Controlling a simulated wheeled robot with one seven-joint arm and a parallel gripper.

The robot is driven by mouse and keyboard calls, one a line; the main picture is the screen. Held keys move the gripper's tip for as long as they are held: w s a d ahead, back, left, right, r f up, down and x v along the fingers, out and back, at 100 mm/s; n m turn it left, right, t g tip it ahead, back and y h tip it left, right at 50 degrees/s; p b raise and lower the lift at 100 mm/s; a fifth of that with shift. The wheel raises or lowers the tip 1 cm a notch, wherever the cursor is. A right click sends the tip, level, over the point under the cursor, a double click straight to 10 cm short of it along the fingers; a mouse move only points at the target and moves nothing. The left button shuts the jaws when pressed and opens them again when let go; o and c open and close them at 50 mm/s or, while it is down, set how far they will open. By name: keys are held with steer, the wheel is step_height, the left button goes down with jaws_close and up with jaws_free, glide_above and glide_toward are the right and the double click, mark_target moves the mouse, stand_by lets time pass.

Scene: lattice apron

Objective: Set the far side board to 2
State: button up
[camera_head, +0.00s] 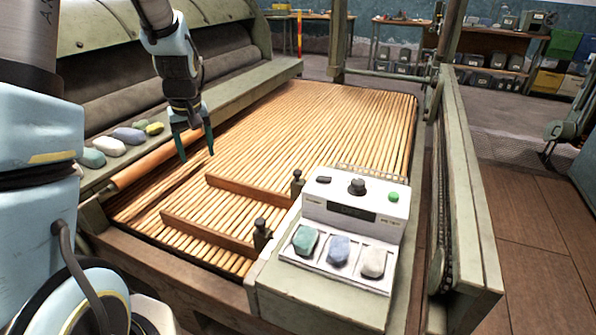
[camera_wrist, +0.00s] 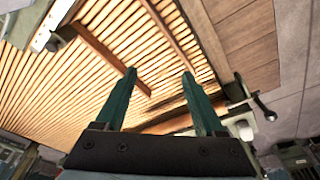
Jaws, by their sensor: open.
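The far side board (camera_head: 250,192) is a brown strip lying across the slatted apron (camera_head: 330,120). Its right end meets a dark-knobbed post (camera_head: 297,182). The near side board (camera_head: 205,233) lies roughly parallel, its right end at another dark-knobbed post (camera_head: 262,233). My gripper (camera_head: 197,154) is open and empty above the apron's left part, beyond and left of the far board's left end. In the wrist view, its teal fingers (camera_wrist: 160,88) stand apart, with what looks like the far board (camera_wrist: 115,62) beyond them. No scale number is readable.
A white control box (camera_head: 355,208) with a dial and green button stands at the apron's near right, holding three fibre tufts. More tufts (camera_head: 128,136) lie on the left ledge beside an orange-brown roller (camera_head: 150,165). A tall rail (camera_head: 465,180) borders the right side.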

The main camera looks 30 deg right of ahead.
steer(key=w+d+f+t, duration=0.1)
steer(key=w+d+f, duration=0.15)
steer(key=d, duration=0.65)
steer(key=w+d+f, duration=0.2)
steer(key=d+f, duration=0.2)
steer(key=d, duration=0.6)
steer(key=t, duration=0.1)
glide_toward(298, 171)
steer(key=shift+m, duration=0.3)
steer(key=p+x, duration=0.2)
steer(key=x, duration=0.6)
steer(key=shift+a+f, duration=0.15)
steer(key=shift+f, duration=0.15)
steer(key=shift+c, duration=0.2)
jaws_close()
